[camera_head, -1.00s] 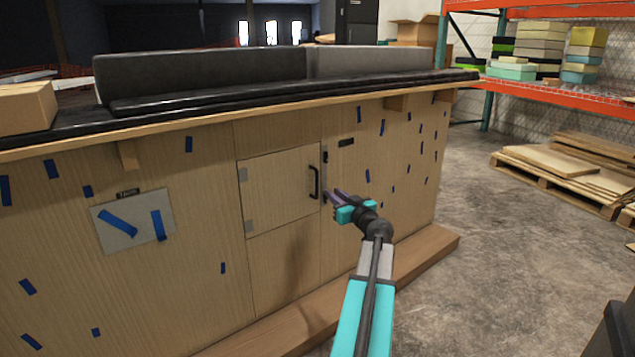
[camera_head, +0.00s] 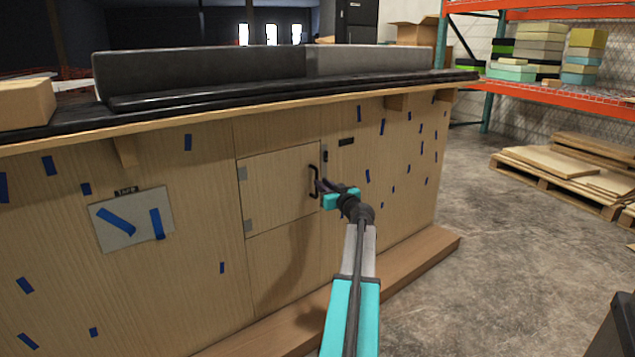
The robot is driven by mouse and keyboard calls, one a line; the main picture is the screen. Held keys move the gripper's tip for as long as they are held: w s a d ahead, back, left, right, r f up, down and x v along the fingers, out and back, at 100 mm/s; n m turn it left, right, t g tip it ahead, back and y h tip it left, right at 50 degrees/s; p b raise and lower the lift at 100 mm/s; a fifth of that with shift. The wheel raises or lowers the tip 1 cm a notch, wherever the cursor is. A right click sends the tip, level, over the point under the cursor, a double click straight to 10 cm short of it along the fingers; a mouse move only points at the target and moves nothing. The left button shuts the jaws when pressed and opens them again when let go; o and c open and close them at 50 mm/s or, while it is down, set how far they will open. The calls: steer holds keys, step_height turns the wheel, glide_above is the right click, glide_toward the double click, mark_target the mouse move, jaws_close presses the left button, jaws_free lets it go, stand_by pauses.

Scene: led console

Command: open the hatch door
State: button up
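The hatch door (camera_head: 275,190) is a light wooden square panel in the front of the wooden console. It sits flush and closed, with grey hinges (camera_head: 243,173) on its left edge. A black vertical bar handle (camera_head: 313,181) is at its right edge. The lower part of the handle is partly hidden.
The console (camera_head: 215,240) has a black padded top and a wooden step (camera_head: 420,258) along its base. A cardboard box (camera_head: 25,104) sits on the top at left. Pallets (camera_head: 570,175) and an orange shelf stand at right. The concrete floor between is clear.

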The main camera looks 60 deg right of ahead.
mark_target(317, 195)
steer(key=shift+b+x, duration=0.4)
steer(key=shift+x, duration=2.2)
jaws_close()
